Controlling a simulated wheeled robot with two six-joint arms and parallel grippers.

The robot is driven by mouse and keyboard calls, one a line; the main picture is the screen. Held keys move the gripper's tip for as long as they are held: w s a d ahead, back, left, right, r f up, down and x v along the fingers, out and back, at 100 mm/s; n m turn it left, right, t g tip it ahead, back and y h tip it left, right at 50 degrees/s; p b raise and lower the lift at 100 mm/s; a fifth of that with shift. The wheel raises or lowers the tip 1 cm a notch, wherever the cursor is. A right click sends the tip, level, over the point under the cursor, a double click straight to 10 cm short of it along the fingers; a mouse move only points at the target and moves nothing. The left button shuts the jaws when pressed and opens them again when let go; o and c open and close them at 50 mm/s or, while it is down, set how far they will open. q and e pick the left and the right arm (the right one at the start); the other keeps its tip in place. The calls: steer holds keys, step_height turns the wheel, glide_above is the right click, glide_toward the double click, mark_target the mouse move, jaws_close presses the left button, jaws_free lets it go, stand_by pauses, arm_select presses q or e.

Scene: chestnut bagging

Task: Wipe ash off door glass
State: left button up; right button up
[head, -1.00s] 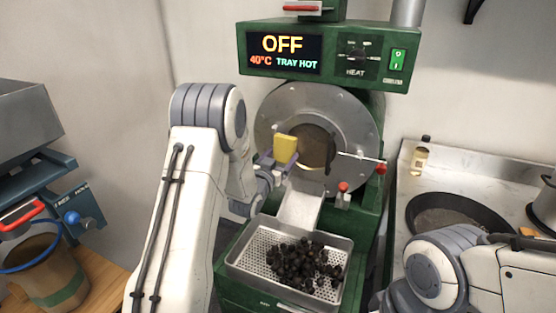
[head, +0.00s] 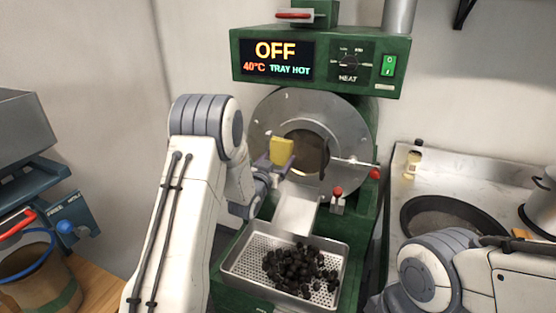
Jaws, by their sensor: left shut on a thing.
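The door glass (head: 313,152) is a brownish round window in the grey metal door on the front of the green roaster. My left gripper (head: 274,163) is shut on a yellow sponge-like block (head: 282,150) and holds it in front of the left part of the glass. The block covers part of the glass, and I cannot tell whether it touches it. Ash on the glass is too small to make out. Of my right arm, only links show at the lower right; its gripper is not in view.
A perforated tray (head: 236,262) of dark chestnuts sits below the chute (head: 297,212). A door handle with a red knob (head: 375,174) sticks out at the right. A dark pan (head: 408,212) and a small bottle (head: 412,163) stand on the right counter. A bucket (head: 40,283) stands at the left.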

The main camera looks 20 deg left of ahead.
mark_target(304, 156)
arm_select(q)
steer(key=shift+w, duration=0.55)
steer(key=shift+d, duration=0.1)
steer(key=shift+s+d+f+b, duration=0.1)
steer(key=shift+d+b, duration=0.6)
steer(key=shift+d, duration=0.55)
steer(key=shift+d+b, duration=0.85)
steer(key=shift+d, duration=1.35)
steer(key=shift+b, duration=0.35)
steer(key=shift+a+b, duration=0.45)
steer(key=shift+a, duration=1.4)
steer(key=shift+a+b, duration=0.45)
steer(key=shift+a, duration=1.3)
